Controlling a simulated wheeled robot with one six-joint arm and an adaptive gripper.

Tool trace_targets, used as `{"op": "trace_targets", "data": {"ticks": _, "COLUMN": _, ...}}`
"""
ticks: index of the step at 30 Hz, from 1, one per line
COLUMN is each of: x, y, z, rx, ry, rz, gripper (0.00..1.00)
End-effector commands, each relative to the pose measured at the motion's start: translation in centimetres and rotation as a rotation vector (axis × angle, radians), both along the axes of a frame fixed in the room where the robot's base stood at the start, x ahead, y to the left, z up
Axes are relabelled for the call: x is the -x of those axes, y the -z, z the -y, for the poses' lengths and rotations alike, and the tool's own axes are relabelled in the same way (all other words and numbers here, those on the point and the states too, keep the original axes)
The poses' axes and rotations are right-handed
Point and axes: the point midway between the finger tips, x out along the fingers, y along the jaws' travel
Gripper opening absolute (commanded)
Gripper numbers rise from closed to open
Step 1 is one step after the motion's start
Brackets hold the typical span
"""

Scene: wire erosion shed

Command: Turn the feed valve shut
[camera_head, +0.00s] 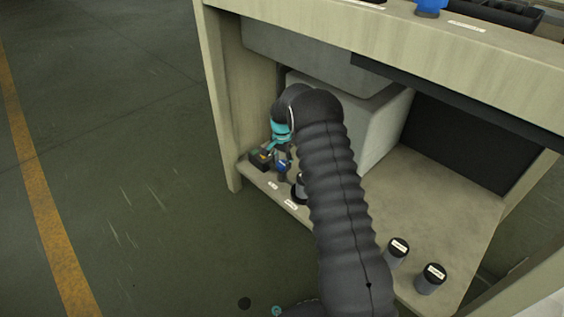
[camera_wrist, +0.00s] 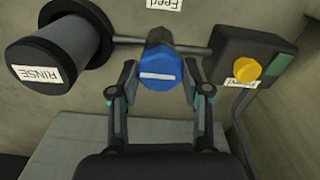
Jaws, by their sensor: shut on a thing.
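The feed valve has a blue faceted knob (camera_wrist: 161,72) with a white bar on its face, lying crosswise in the wrist view. It sits on a thin grey pipe, and a label reading "Feed" (camera_wrist: 165,4) shows upside down beyond it. My gripper (camera_wrist: 160,80) has one finger on each side of the blue knob and is shut on it. In the head view the blue knob (camera_head: 282,170) is small, just below my gripper (camera_head: 282,153), at the left end of the low shelf. My arm hides part of that area.
A dark-capped canister labelled "RINSE" (camera_wrist: 60,50) stands close left of the knob in the wrist view. A dark box (camera_wrist: 230,55) with a yellow knob (camera_wrist: 248,68) is close right. The bench top (camera_head: 370,30) overhangs the shelf (camera_head: 450,200); two canisters stand right of my arm.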

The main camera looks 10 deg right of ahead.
Motion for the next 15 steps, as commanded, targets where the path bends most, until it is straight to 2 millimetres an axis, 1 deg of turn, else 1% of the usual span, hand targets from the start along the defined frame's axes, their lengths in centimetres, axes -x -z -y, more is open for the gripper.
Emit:
{"op": "trace_targets", "data": {"ticks": 8, "x": 0.04, "y": 0.06, "z": 0.0, "rx": -0.001, "ry": 0.002, "rz": -0.002, "gripper": 0.12}}
{"op": "trace_targets", "data": {"ticks": 9, "x": 0.05, "y": 0.06, "z": -0.01, "rx": -0.001, "ry": 0.002, "rz": -0.002, "gripper": 0.52}}
{"op": "trace_targets", "data": {"ticks": 11, "x": 0.04, "y": 0.06, "z": 0.0, "rx": -0.001, "ry": 0.002, "rz": -0.002, "gripper": 0.67}}
{"op": "trace_targets", "data": {"ticks": 12, "x": 0.04, "y": 0.06, "z": 0.0, "rx": -0.001, "ry": 0.002, "rz": -0.001, "gripper": 0.72}}
{"op": "trace_targets", "data": {"ticks": 15, "x": 0.02, "y": 0.04, "z": 0.01, "rx": -0.001, "ry": 0.001, "rz": -0.001, "gripper": 0.72}}
